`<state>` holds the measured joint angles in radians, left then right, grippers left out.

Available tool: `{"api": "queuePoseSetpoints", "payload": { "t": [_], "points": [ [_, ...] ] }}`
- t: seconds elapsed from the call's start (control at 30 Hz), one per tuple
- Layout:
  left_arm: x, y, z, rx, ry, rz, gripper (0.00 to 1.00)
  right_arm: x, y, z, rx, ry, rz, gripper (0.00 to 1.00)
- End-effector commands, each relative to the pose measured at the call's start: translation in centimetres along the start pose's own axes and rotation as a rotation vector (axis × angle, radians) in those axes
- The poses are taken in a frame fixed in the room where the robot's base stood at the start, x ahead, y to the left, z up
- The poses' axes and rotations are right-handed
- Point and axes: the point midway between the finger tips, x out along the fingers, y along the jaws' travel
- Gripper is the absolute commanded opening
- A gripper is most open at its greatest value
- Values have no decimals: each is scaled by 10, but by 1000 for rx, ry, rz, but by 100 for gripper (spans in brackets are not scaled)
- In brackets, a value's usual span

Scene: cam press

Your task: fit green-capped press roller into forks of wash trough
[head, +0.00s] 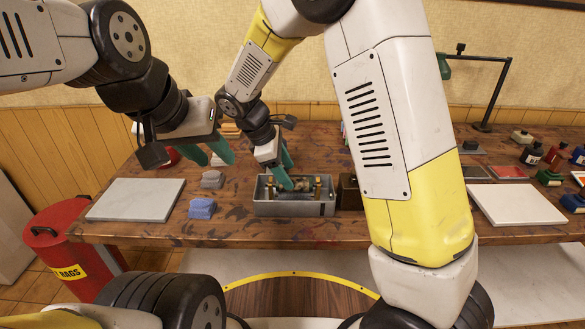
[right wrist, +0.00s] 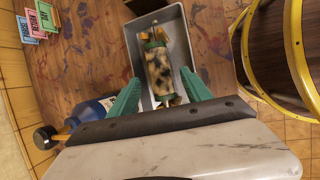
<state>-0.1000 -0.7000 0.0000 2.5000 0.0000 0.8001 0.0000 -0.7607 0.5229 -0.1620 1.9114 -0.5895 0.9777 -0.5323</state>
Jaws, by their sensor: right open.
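The grey wash trough (head: 294,210) stands near the table's front edge, with brass forks (head: 318,187) inside. The press roller (right wrist: 160,70), mottled tan and black with green end caps, lies lengthwise in the trough in the right wrist view. Whether both its ends are seated in the forks, I cannot tell. My right gripper (right wrist: 160,92) is open, its teal fingers apart on either side of the roller's near end; contact is unclear. In the head view its fingers partly hide the roller. My left gripper (head: 210,156) is open and empty, above the table left of the trough.
Blue (head: 202,208) and grey (head: 213,179) blocks lie left of the trough, with a pale slab (head: 136,199) further left. A brown wooden block (head: 349,192) stands close to its right. A white slab (head: 515,204) and several bottles lie far right. A red bin (head: 72,245) stands beside the table.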

Motion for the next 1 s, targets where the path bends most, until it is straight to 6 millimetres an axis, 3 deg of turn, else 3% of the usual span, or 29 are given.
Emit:
{"api": "queuePoseSetpoints", "payload": {
  "t": [0.2,0.43,0.53,0.77,1.0],
  "points": [
    [0,0,0,0,0,0,36,-46,0,0,0,3,2,57],
    [0,0,0,0,0,0,36,-70,0,1,5,4,-1,57],
    [0,0,0,0,0,0,36,-76,-1,15,55,31,-12,57],
    [0,0,0,0,0,0,36,-95,-26,101,441,229,-88,57],
    [0,0,0,0,0,0,36,-114,-80,182,954,467,-153,57]
  ]
}}
